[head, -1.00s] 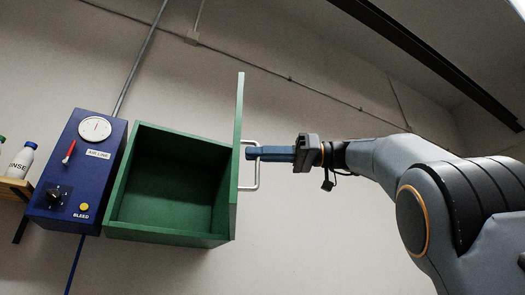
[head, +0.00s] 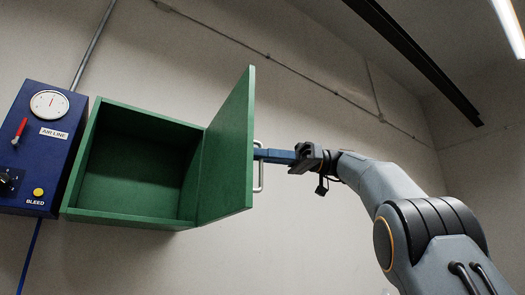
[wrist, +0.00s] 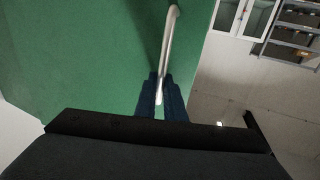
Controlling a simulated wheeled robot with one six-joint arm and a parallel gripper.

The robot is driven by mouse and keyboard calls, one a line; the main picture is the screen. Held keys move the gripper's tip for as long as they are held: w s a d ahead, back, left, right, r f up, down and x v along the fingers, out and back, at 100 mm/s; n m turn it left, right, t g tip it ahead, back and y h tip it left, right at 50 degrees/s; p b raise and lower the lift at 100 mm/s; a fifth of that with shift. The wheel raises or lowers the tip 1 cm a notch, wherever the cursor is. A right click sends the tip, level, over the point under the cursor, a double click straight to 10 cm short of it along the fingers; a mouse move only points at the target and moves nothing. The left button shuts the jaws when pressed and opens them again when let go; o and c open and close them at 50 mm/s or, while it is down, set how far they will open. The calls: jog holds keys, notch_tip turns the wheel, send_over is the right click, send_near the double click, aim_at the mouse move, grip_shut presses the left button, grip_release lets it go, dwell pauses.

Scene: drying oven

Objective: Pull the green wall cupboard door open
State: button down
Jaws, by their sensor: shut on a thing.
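The green wall cupboard (head: 130,215) hangs on the wall in the head view, and its inside looks empty. Its green door (head: 228,155) is hinged on the right side and stands wide open, swung out from the wall. The pale handle (head: 259,176) is on the door's outer face, partly hidden by the door edge. My gripper (head: 264,155) reaches in from the right with its blue fingers at the handle. In the wrist view the fingers (wrist: 161,98) are shut on the handle bar (wrist: 168,45), against the green door face (wrist: 90,60).
A blue air-line box (head: 40,140) with a gauge, a red lever and a yellow button is on the wall left of the cupboard. A grey pipe (head: 92,45) runs up above it. Shelves (wrist: 295,25) show at the wrist view's upper right.

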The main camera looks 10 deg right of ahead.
dwell(0.3)
jog(key=c, duration=2.1)
grip_release()
jog(key=shift+a, duration=0.1)
jog(key=d, duration=0.2)
jog(key=d+p, duration=0.1)
jog(key=d, duration=0.2)
jog(key=w+d+p, duration=0.1)
jog(key=d, duration=0.2)
jog(key=shift+a, duration=0.1)
